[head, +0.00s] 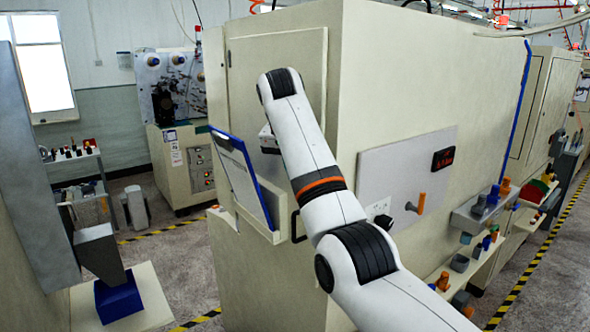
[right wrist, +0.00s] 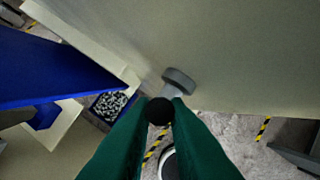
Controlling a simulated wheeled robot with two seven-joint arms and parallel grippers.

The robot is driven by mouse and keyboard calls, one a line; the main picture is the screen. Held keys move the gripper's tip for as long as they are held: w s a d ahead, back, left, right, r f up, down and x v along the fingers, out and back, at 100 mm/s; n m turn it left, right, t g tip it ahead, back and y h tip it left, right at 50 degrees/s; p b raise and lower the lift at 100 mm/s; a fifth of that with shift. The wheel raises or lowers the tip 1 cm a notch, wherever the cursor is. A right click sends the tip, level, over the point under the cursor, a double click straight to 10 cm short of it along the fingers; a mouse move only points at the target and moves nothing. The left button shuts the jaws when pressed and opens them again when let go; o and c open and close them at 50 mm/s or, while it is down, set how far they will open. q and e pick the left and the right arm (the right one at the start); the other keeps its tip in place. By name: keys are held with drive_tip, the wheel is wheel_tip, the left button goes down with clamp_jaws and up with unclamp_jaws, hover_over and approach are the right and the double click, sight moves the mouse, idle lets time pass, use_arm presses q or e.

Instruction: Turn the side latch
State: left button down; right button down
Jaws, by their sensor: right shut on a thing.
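The side latch shows in the right wrist view as a round grey base (right wrist: 179,80) on the cream cabinet wall, with a short stem and a black ball knob (right wrist: 158,110). My right gripper (right wrist: 161,116) has its two green fingers shut around the knob. In the head view my right arm reaches across to the cream cabinet (head: 270,85). There the arm hides the latch, and the gripper is mostly hidden behind it. My left gripper is not in view.
A blue-backed clipboard (head: 243,175) stands by the cabinet, left of my arm; its blue panel (right wrist: 60,68) is near the fingers. A blue bin of small parts (right wrist: 108,105) lies below. A side panel with an orange handle (head: 421,203) and parts shelves are at right.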

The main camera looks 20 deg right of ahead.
drive_tip(key=shift+f, duration=0.1)
drive_tip(key=c, duration=1.4)
unclamp_jaws()
drive_tip(key=b+v, duration=0.1)
drive_tip(key=v, duration=1.1)
drive_tip(key=shift+b, duration=0.35)
drive_tip(key=shift+d, duration=0.1)
